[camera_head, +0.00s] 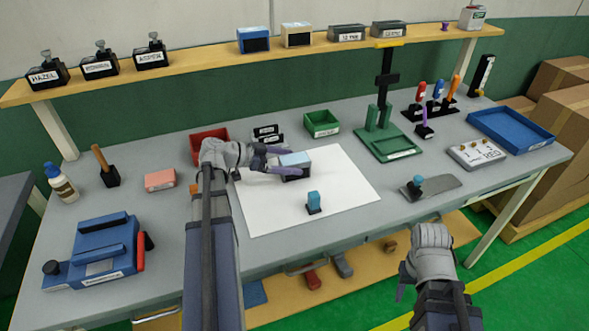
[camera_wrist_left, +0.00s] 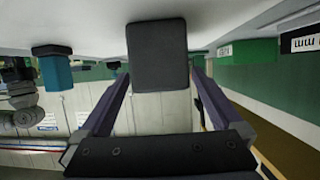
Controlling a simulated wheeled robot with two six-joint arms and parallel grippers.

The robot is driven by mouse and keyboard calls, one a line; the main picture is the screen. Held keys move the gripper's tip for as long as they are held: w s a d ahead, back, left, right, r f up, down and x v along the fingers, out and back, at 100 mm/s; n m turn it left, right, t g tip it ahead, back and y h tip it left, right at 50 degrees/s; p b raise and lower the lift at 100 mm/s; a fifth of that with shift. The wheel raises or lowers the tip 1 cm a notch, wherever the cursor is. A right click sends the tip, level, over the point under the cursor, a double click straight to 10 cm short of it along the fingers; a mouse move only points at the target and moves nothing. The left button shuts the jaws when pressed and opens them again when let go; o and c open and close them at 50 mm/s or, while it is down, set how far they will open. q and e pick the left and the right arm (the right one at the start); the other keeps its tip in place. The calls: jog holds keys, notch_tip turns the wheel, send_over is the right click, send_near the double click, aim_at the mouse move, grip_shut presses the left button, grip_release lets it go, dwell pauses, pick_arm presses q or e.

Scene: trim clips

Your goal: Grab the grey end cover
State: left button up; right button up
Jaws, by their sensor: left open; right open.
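My right gripper (camera_head: 404,281) is open and empty, low before the table's front edge.
A teal block on a dark base (camera_head: 313,201) stands close by on the white sheet (camera_head: 345,186). A red bin (camera_head: 208,139) and green bin (camera_head: 322,123) are behind. A green stand (camera_head: 386,146) is right of the sheet. The sheet's right part is clear.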

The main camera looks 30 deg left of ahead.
aim_at(303, 161)
pick_arm(q)
jog(key=b+x, duration=0.1)
jog(key=x, duration=0.3)
jog(key=shift+w, duration=0.1)
jog(key=shift+w+d+f+b, duration=0.1)
jog(key=shift+w+d+b, duration=0.25)
jog(key=shift+c, duration=0.2)
jog(key=c, duration=1.4)
jog(key=shift+c, duration=0.2)
notch_tip(303, 161, up, 10)
jog(key=p, duration=1)
